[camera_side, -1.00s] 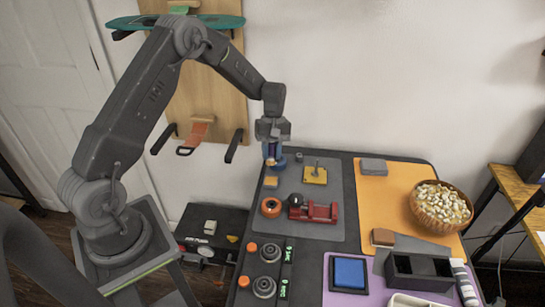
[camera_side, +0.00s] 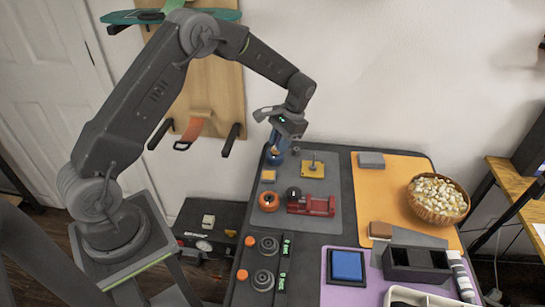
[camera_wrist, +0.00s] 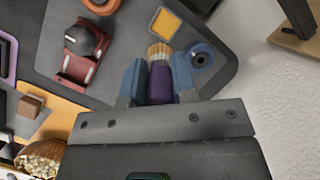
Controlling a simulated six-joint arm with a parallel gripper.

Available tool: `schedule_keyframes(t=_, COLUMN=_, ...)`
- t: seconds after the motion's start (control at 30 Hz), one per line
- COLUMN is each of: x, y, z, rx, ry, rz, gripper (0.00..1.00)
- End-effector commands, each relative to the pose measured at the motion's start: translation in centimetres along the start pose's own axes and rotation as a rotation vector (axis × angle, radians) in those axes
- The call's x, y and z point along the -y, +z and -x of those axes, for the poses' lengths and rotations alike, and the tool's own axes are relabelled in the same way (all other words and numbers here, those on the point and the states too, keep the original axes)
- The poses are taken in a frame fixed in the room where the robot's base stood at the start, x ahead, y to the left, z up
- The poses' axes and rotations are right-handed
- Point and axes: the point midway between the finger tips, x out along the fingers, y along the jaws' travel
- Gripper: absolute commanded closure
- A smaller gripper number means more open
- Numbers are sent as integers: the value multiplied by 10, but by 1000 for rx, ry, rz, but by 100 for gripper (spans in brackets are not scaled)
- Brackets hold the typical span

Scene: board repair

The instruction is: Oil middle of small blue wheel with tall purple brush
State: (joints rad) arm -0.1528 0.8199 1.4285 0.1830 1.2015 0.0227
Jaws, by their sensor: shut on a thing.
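My gripper (camera_wrist: 160,80) is shut on the purple brush (camera_wrist: 160,84), whose pale tan bristles (camera_wrist: 160,52) stick out past the fingertips. The small blue wheel (camera_wrist: 201,56) lies on the grey mat just right of the bristles in the wrist view, with a dark centre. The bristles appear apart from the wheel's centre in that view; I cannot tell their height above it. In the side view the blue wheel (camera_side: 273,160) is below my tilted gripper (camera_side: 276,147), partly hidden by it.
A yellow plate with a pin (camera_side: 313,169) is to the right. A bowl (camera_side: 438,203) stands farther right.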

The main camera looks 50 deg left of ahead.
Motion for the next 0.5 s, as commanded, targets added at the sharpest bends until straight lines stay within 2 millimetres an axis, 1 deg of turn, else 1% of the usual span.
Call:
schedule_keyframes(t=0.03, x=12, y=-14, z=1, rx=0, ry=5, rz=15, gripper=98)
schedule_keyframes(t=0.1, x=27, y=-29, z=4, rx=2, ry=10, rz=31, gripper=98)
schedule_keyframes(t=0.2, x=48, y=-47, z=6, rx=4, ry=18, rz=50, gripper=98)
schedule_keyframes(t=0.33, x=69, y=-62, z=8, rx=6, ry=26, rz=72, gripper=98)
schedule_keyframes(t=0.5, x=85, y=-71, z=10, rx=6, ry=32, rz=86, gripper=98)
